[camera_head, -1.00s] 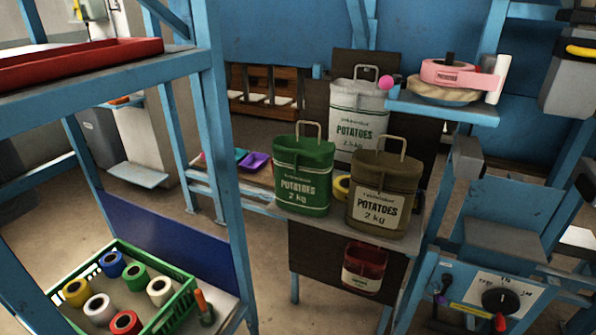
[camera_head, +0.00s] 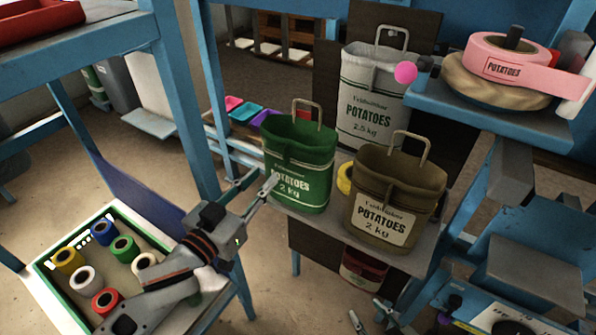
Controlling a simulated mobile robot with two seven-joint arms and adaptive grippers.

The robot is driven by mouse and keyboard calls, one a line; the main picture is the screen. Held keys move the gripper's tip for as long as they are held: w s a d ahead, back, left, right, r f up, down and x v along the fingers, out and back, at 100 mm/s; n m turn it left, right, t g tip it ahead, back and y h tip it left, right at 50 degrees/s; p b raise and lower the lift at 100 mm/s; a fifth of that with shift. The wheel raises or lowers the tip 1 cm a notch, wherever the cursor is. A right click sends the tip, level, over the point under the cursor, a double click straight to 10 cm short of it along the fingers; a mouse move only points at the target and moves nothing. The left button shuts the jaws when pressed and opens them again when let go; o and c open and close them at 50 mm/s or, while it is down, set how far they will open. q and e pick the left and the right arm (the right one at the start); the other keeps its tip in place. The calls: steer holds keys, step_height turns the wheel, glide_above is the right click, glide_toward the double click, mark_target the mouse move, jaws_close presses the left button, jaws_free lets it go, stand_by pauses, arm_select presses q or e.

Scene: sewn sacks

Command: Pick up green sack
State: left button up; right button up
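The green sack (camera_head: 301,163), labelled POTATOES 2 kg, stands upright on a small shelf, with a metal loop handle (camera_head: 308,105) on top. My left gripper (camera_head: 266,178) reaches up from the lower left and is open, its two fingers apart at the sack's left side. One fingertip overlaps the sack's left edge in the picture; I cannot tell whether it touches. My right gripper (camera_head: 371,315) shows only partly at the bottom edge, below the shelf, with its fingers apart and nothing between them.
A brown sack (camera_head: 395,200) stands close right of the green one, a grey-white sack (camera_head: 368,110) behind. A yellow roll (camera_head: 345,178) sits between. A blue shelf (camera_head: 480,105) with a pink tape roll (camera_head: 505,58) overhangs at right. A green crate (camera_head: 52,276) of rolls is lower left.

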mark_target(280, 156)
arm_select(q)
steer(key=x, duration=0.2)
steer(key=r+x, duration=0.1)
steer(key=x, duration=0.4)
steer(key=shift+w+d+r+p, duration=0.1)
steer(key=shift+d+r+p, duration=0.1)
steer(key=shift+d+p, duration=0.15)
jaws_close()
steer(key=shift+r, duration=0.2)
